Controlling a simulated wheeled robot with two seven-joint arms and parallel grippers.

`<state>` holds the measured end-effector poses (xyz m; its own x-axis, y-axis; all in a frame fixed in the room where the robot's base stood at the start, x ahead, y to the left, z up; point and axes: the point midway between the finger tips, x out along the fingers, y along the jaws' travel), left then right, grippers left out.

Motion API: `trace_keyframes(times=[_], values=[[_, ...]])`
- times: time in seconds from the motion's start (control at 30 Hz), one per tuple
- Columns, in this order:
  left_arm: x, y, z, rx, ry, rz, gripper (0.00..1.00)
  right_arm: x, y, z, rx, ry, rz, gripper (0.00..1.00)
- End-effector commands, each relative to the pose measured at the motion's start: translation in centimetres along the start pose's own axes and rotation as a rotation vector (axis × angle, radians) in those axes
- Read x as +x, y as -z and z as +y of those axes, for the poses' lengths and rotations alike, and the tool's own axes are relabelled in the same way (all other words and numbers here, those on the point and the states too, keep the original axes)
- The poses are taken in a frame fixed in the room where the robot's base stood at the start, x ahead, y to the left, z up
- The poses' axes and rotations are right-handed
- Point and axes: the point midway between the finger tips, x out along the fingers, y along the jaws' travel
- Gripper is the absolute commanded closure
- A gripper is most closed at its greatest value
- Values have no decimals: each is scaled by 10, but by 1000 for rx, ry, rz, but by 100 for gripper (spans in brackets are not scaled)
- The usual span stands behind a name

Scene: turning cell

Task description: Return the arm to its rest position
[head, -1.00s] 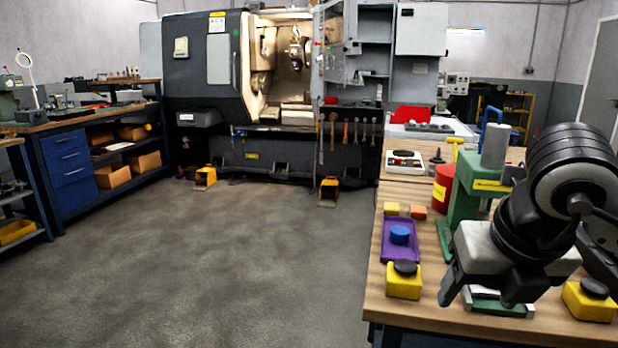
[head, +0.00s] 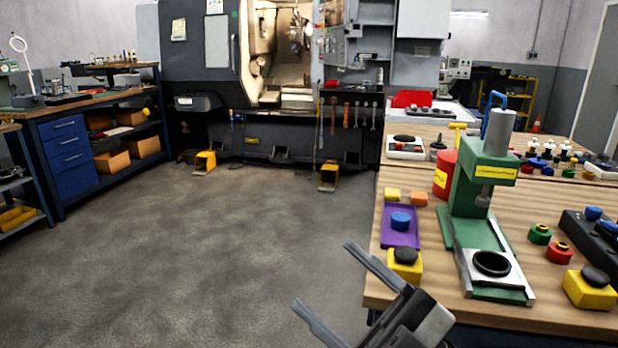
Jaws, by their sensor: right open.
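My right gripper (head: 335,296) is at the bottom centre of the head view, in front of the workbench's near left corner. Its two grey fingers are spread apart, point to the upper left over the floor and hold nothing. Most of the right arm is below the picture. My left gripper is not in view.
The wooden workbench (head: 470,312) fills the right side. It bears a green press (head: 466,200), a purple tray (head: 393,236) with a blue round piece (head: 400,221), and yellow button boxes (head: 405,264). The floor (head: 200,270) left of the bench is clear; a lathe (head: 265,80) stands behind.

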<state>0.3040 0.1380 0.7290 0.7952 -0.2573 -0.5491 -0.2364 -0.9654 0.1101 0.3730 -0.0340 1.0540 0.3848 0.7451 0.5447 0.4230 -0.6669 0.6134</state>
Motion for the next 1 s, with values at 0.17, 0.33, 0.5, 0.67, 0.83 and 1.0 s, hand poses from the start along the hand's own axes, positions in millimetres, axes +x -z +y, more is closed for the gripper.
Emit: trace_keyframes(times=[0.17,0.33,0.5,0.67,0.83,1.0], values=[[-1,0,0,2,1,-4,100,-95,-97,-17,311,-330,-565,36],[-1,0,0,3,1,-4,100,-194,-136,-79,549,-425,-997,36],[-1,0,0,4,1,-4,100,-257,-135,-135,720,-428,-1259,36],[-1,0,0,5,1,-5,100,-280,-129,-157,789,-419,-1352,36],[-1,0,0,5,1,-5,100,-281,-128,-159,796,-416,-1360,36],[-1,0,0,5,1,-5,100,-281,-128,-159,794,-416,-1359,36]])
